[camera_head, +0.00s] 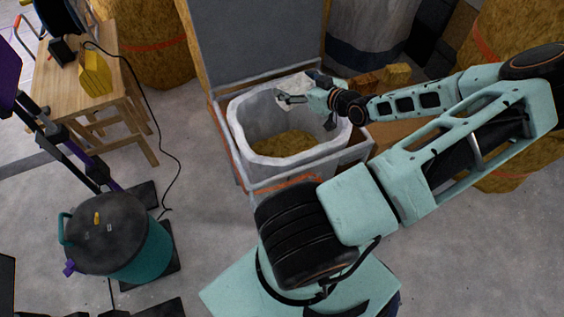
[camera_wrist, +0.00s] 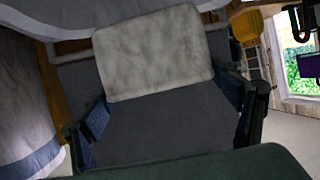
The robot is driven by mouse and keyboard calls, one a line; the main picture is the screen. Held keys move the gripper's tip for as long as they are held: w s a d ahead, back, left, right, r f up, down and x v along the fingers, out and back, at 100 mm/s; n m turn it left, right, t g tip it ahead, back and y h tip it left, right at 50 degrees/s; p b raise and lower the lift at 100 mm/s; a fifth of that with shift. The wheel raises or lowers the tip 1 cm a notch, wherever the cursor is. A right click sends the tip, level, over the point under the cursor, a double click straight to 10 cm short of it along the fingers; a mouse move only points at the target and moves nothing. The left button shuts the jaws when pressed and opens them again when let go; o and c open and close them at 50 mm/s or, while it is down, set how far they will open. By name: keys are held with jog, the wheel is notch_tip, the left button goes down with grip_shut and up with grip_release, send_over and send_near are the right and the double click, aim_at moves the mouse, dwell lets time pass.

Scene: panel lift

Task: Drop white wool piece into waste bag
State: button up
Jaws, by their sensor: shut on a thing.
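The white wool piece is a pale, rounded rectangular slab (camera_wrist: 153,50). In the wrist view it sits at the ends of my gripper's fingers (camera_wrist: 165,100), which are shut on it. In the head view my gripper (camera_head: 303,93) is over the back right part of the waste bag, and the pale piece (camera_head: 291,84) shows at its tip. The waste bag (camera_head: 243,137) is a white, open-topped bag in a grey metal frame. Yellow-brown wool (camera_head: 285,146) lies inside it. The bag's far right rim is partly hidden by my gripper.
A grey upright panel (camera_head: 255,40) stands behind the bag. The frame (camera_head: 290,184) surrounds the bag. A teal drum with a black lid (camera_head: 108,232) stands at lower left. A wooden table (camera_head: 88,85) is at upper left. A black cable (camera_head: 150,112) lies on the floor.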

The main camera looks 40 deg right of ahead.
jog(key=shift+f+b, duration=2.55)
jog(key=shift+f, duration=0.4)
jog(key=o, duration=0.9)
jog(key=shift+c, duration=0.2)
jog(key=shift+r, duration=0.1)
jog(key=v, duration=1.2)
